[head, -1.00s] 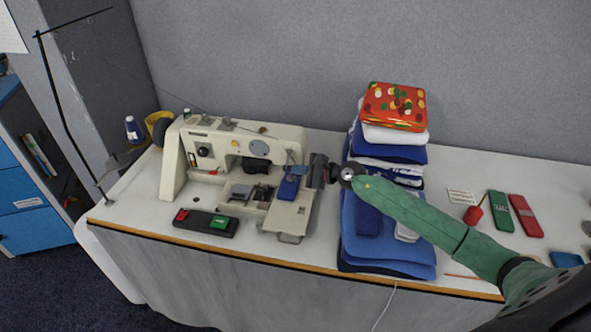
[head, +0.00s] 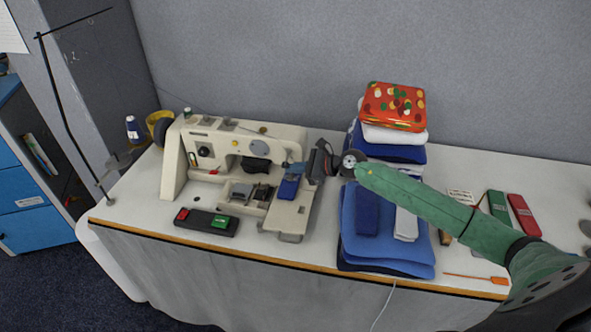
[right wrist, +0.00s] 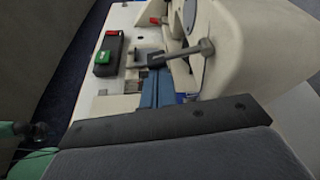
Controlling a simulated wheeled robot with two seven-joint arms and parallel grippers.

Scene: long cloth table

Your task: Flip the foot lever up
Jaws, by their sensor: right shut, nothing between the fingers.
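The cream sewing machine (head: 225,150) stands on the left half of the table. In the right wrist view, a grey rod with a round knob (right wrist: 206,46) sticks out at the machine's head; it looks like the foot lever. My right gripper (head: 292,167) is at the machine's right end, its fingers pointing left toward the head. Its blue fingers (right wrist: 157,90) are shut and empty, just below the rod in the right wrist view; I cannot tell whether they touch it. The lever is too small to make out in the head view. My left gripper is out of view.
A black pedal box with red and green buttons (head: 206,222) lies in front of the machine.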

